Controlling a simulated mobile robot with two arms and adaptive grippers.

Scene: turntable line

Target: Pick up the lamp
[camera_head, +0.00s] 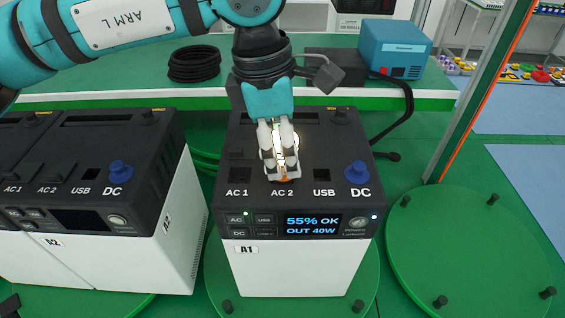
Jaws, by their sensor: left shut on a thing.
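My left gripper (281,165) points down over the top of the power station marked A1 (290,268). It is shut on the lamp (289,143), a small bright glowing thing mostly hidden by the fingers. The lamp is at the AC 2 socket, and a bit of orange shows at the fingertips there. I cannot tell whether the lamp is still in the socket or just above it. The A1 screen (313,225) is lit and reads 55% OK, OUT 40W. My right gripper is not in view.
Another power station (140,215) stands close on the left. A blue knob (357,172) sits at DC on A1. Behind are a coiled black cable (194,63) and a teal box (390,48). An empty green turntable (470,250) with black pegs lies at right.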

